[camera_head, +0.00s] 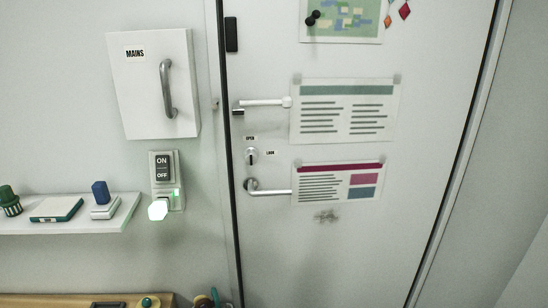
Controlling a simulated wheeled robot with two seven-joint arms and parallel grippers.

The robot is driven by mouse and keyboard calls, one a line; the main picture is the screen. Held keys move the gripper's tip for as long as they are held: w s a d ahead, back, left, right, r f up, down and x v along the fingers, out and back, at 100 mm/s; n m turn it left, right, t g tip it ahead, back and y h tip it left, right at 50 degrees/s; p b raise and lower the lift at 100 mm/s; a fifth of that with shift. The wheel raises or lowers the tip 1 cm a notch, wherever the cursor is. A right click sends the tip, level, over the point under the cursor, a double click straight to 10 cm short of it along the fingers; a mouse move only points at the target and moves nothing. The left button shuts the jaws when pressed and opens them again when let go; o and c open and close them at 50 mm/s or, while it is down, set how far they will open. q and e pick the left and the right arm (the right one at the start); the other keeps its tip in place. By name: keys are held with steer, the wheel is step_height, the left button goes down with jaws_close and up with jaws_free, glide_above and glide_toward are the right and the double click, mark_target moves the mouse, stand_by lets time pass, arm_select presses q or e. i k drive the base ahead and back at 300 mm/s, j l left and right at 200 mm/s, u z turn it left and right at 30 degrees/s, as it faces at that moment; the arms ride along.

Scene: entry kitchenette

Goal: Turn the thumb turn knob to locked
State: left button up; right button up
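The thumb turn knob (252,156) is a small, round silver fitting on the pale door (340,240), near the door's left edge. An OPEN label (250,138) sits just above it and a LOCK label (270,153) just to its right. The knob's grip looks roughly upright, in line with the OPEN label, but it is too small to be sure. Neither of my grippers shows in the head view, and nothing touches the knob.
Left of the door are a MAINS box (153,85), an ON/OFF switch panel (162,168) with a glowing part, and a shelf (100,225) with small items. Papers (345,112) hang on the door.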

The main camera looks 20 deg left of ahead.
mark_target(251, 154)
steer(key=i+l+u, duration=0.1)
steer(key=l, duration=0.4)
steer(key=i+l+u, duration=0.1)
steer(key=l, duration=0.4)
steer(key=i+l, duration=0.15)
steer(key=l, duration=0.35)
steer(key=u, duration=0.05)
